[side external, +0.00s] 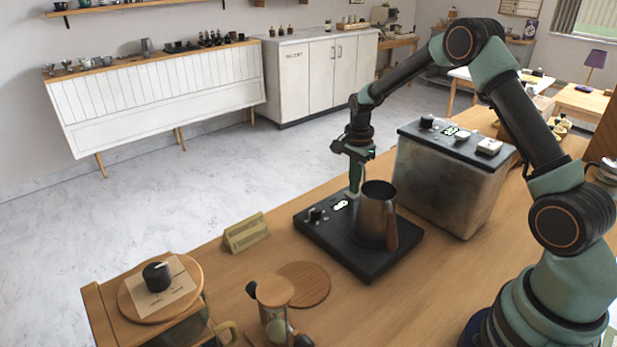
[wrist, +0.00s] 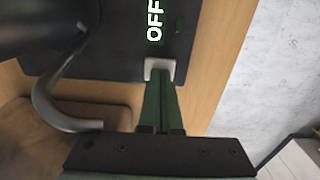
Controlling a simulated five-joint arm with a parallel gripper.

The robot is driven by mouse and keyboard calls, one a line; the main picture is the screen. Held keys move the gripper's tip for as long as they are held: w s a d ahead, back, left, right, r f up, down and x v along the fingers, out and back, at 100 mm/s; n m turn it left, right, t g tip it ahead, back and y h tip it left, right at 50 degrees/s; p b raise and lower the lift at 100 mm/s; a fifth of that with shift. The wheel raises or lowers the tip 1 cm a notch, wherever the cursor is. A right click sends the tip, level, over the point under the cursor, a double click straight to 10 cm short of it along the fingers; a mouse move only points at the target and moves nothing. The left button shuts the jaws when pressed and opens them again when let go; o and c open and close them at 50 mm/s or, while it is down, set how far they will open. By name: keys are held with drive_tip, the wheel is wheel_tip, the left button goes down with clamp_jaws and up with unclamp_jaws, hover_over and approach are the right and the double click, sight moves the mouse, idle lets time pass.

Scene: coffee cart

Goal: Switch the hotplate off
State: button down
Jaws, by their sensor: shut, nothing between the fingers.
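The black hotplate (side external: 372,265) lies on the wooden counter with a steel pitcher (side external: 376,215) standing on it. A dark knob (side external: 316,214) and a small lit display (side external: 341,204) sit along its left side. In the wrist view the hotplate (wrist: 120,60) shows a lit display (wrist: 155,20) reading OFF. My gripper (side external: 353,190) points down at the hotplate's far edge, beside the pitcher. In the wrist view my gripper (wrist: 160,80) is shut and empty, its tips at a pale grey switch (wrist: 160,67). The tips partly cover the switch; I cannot tell whether they touch it.
A large box-shaped machine (side external: 445,185) with controls on top stands right behind the hotplate. A small sign (side external: 246,232), a round wooden board (side external: 303,284) and an hourglass (side external: 275,315) are to the left and front.

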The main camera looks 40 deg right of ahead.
drive_tip(key=shift+s+f, duration=0.2)
drive_tip(key=shift+f, duration=0.55)
drive_tip(key=shift+r, duration=0.1)
wheel_tip(320, 180, up, 15)
drive_tip(key=shift+w, duration=0.35)
drive_tip(key=s+a+r+n+t, duration=0.3)
drive_tip(key=s+a+r+n, duration=0.4)
drive_tip(key=s+r+n, duration=0.2)
drive_tip(key=s+a+f+n+t, duration=0.1)
drive_tip(key=s+a+n+t, duration=0.1)
drive_tip(key=s+a+n, duration=0.3)
drive_tip(key=s+n, duration=0.4)
drive_tip(key=s, duration=0.1)
drive_tip(key=shift+s+a+f+t, duration=0.2)
drive_tip(key=shift+a+f+t, duration=0.05)
drive_tip(key=shift+f+t, duration=0.1)
